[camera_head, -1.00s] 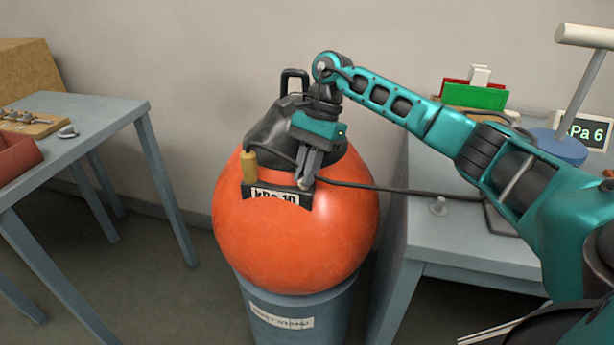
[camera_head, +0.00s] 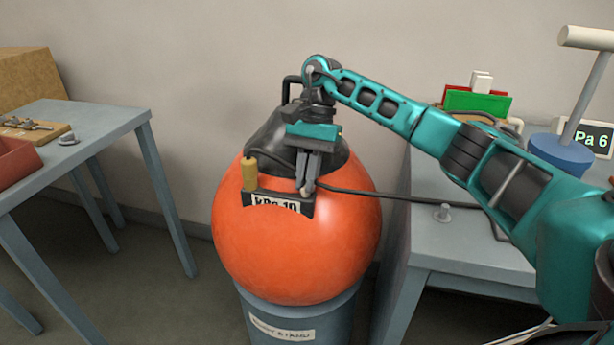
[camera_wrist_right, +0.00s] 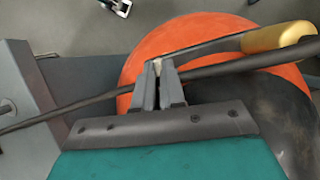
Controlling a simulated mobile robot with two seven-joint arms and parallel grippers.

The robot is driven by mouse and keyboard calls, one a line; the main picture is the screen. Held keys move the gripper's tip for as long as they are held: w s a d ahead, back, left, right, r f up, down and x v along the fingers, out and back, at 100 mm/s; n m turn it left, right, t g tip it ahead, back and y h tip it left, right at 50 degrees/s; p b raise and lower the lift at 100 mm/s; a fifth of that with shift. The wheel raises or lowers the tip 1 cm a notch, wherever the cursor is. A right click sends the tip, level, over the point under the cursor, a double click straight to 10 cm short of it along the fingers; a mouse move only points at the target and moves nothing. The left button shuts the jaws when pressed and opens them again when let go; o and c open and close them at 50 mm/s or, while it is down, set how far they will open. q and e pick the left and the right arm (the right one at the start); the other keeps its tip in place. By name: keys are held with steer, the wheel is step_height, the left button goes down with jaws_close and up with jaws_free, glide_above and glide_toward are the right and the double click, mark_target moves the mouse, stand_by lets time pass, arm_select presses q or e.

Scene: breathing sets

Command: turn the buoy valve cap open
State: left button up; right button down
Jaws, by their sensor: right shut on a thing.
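The orange buoy (camera_head: 290,250) sits on a blue-grey cylindrical stand (camera_head: 305,315), with a black top and a label plate (camera_head: 278,203). My right gripper (camera_head: 306,188) reaches down to the front of its upper side, beside the plate's right end. The fingers are shut on the small pale valve cap, mostly hidden between them. A bit of the cap (camera_wrist_right: 157,67) shows at the fingertips (camera_wrist_right: 160,78) in the right wrist view. My left gripper is not in view.
A yellow cylinder (camera_head: 249,173) stands left of the gripper. A black hose (camera_head: 400,196) runs past the fingers to the right table (camera_head: 430,240). The left table (camera_head: 100,123) holds a red bin (camera_head: 15,163) and wooden board.

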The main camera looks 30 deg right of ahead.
steer(key=shift+r, duration=0.1)
steer(key=c, duration=1.5)
jaws_free()
arm_select(q)
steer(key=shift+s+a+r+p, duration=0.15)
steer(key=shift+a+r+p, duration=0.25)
steer(key=shift+p, duration=0.45)
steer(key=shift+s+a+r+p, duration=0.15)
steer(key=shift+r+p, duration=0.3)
steer(key=shift+p, duration=0.4)
arm_select(e)
steer(key=v, duration=1.2)
steer(key=shift+r, duration=0.4)
